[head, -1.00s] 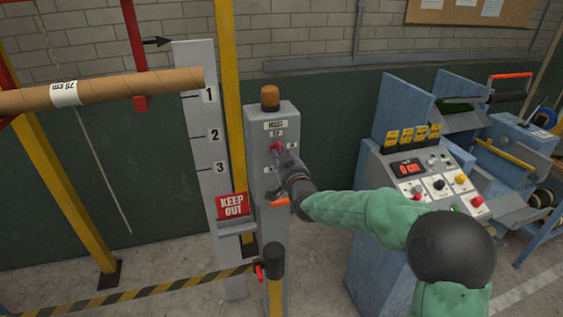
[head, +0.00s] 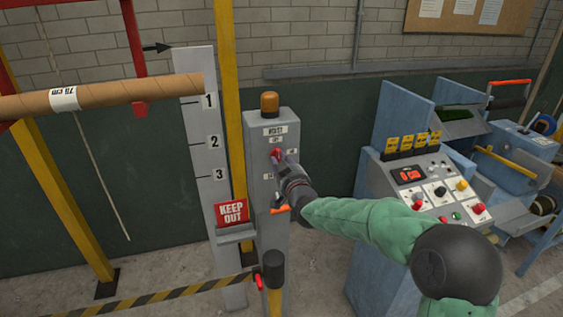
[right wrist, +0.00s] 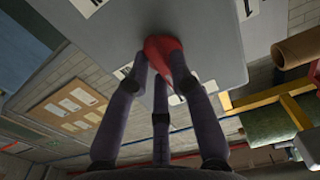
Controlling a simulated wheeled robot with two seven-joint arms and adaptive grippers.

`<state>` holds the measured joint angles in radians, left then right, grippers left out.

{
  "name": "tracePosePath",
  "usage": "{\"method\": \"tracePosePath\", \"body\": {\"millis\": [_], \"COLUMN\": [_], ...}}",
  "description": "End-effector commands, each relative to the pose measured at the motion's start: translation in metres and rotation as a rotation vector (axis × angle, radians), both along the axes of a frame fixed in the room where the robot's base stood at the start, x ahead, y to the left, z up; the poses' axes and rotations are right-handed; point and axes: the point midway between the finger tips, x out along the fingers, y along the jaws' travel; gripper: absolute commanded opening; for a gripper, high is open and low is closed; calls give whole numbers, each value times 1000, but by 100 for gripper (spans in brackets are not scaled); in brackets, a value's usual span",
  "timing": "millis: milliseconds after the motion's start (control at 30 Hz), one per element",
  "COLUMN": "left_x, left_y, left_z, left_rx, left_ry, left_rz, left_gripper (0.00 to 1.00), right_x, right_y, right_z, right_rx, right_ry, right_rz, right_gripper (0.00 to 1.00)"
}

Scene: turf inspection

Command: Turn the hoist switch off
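The hoist switch is a red knob (head: 276,155) on the front of a grey post box (head: 263,190) labelled HOIST, with small position labels around the knob. An amber lamp (head: 270,103) sits on top of the box. My right gripper (head: 283,161) is at the knob, reaching in from the right. In the right wrist view the red knob (right wrist: 165,55) sits between the tips of my gripper's dark fingers (right wrist: 163,70), which are closed around it. The knob's exact pointing direction is partly hidden by the fingers. My left gripper is not in view.
A KEEP OUT sign (head: 231,212) and a numbered grey board (head: 204,150) stand left of the box. A cardboard tube (head: 130,92) hangs at the left. A striped barrier (head: 150,302) runs low in front. A control console (head: 425,190) stands at the right.

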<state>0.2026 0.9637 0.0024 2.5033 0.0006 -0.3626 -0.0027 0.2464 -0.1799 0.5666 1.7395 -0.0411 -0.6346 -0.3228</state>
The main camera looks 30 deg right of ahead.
Motion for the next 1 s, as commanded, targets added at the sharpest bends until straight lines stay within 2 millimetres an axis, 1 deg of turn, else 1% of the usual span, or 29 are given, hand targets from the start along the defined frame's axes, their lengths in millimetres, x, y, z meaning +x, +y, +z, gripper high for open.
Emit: {"method": "tracePosePath", "body": {"millis": [67, 367, 467, 567, 667, 1000], "left_x": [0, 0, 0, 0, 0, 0], "left_y": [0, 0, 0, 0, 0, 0], "left_z": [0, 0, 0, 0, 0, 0], "left_rx": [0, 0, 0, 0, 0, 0], "left_ry": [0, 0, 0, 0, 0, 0], "left_rz": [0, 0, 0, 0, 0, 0], "left_gripper": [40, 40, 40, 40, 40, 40], "right_x": [0, 0, -4, -12, -26, -82], "right_y": [0, 0, 1, 2, 6, 19], "right_z": [-1, 0, 0, 2, 1, 1], "right_rx": [0, 1, 2, 1, 2, 2], "right_ry": [1, -1, -1, -2, -1, -1], "right_rz": [0, 0, 0, -1, -1, -1], "right_gripper": [44, 44, 44, 44, 44, 44]}}
